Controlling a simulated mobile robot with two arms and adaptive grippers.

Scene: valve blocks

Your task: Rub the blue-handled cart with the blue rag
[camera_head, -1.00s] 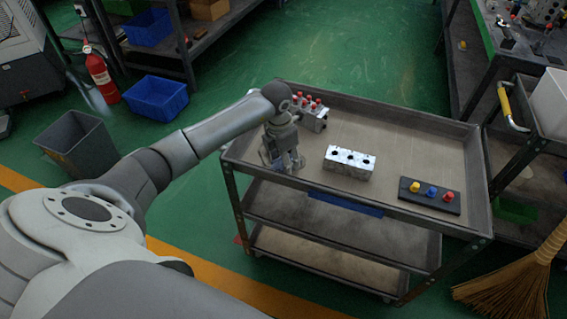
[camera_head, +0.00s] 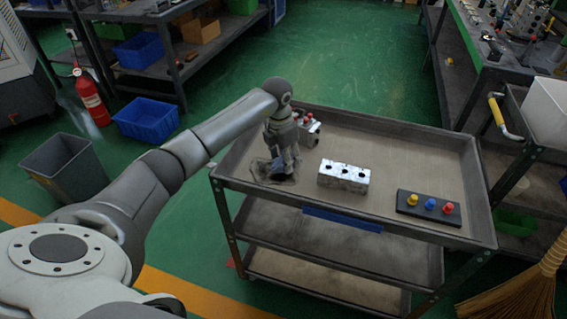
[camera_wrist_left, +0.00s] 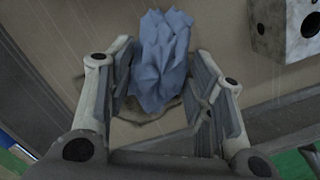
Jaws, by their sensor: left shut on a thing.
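The cart's top tray (camera_head: 430,153) is grey-brown with raised rims, and a blue strip (camera_head: 342,219) runs along its front edge. My left gripper (camera_head: 283,166) is over the tray's left part. It is shut on the blue rag (camera_wrist_left: 162,60), a crumpled bundle between its fingers in the left wrist view. A dark patch (camera_head: 262,172) lies on the tray at the fingertips. The rag is mostly hidden by the fingers in the head view, and I cannot tell whether it touches the tray. My right gripper is not in view.
A silver block with dark holes (camera_head: 344,177) stands right of the gripper. A block with red knobs (camera_head: 310,128) is partly hidden behind it. A black button plate (camera_head: 428,207) lies at the right. A broom (camera_head: 525,275) and another cart with a yellow handle (camera_head: 497,115) are nearby.

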